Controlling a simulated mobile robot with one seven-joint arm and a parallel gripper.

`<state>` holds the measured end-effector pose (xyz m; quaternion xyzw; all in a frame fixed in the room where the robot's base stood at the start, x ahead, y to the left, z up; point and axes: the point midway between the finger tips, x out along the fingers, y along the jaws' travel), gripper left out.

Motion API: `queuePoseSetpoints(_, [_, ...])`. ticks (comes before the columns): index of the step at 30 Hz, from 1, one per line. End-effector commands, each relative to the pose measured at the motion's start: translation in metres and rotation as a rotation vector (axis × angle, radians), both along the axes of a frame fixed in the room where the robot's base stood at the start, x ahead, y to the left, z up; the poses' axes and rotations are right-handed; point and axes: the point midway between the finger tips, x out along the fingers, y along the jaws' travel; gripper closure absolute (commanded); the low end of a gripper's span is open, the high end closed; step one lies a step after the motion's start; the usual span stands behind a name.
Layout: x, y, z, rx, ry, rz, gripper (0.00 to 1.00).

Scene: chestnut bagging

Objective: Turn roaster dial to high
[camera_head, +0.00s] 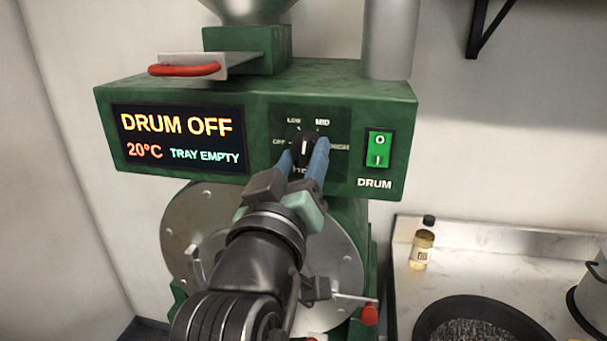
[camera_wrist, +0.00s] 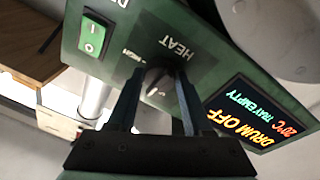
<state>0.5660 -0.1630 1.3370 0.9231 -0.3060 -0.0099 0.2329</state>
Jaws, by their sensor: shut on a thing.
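The heat dial (camera_head: 305,146) is a black knob with a white pointer line on the green roaster's front panel, between the display and the drum switch. Around it are the labels OFF, LOW, MID and HIGH. The pointer looks nearly upright, between LOW and MID. My gripper (camera_head: 306,158) has its two blue fingers on either side of the knob and is shut on it. In the wrist view, the dial (camera_wrist: 158,80) shows between the fingertips of my gripper (camera_wrist: 160,84), with HEAT printed beside it. The fingers partly hide the dial's edges and the HEAT label.
The display (camera_head: 180,138) reads DRUM OFF, 20°C, TRAY EMPTY. A green drum switch (camera_head: 377,149) is right of the dial. A red-handled lever (camera_head: 369,313) sticks out below. A counter (camera_head: 500,243) at right holds a small bottle (camera_head: 422,249) and a dark pan (camera_head: 482,302).

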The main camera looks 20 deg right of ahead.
Motion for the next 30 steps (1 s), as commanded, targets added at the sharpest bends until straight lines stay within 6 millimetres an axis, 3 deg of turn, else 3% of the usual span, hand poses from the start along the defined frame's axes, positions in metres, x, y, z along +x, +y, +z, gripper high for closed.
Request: queuePoseSetpoints(30, [0.0020, 0.0034, 0.0003, 0.803, -0.543, 0.001, 1.00])
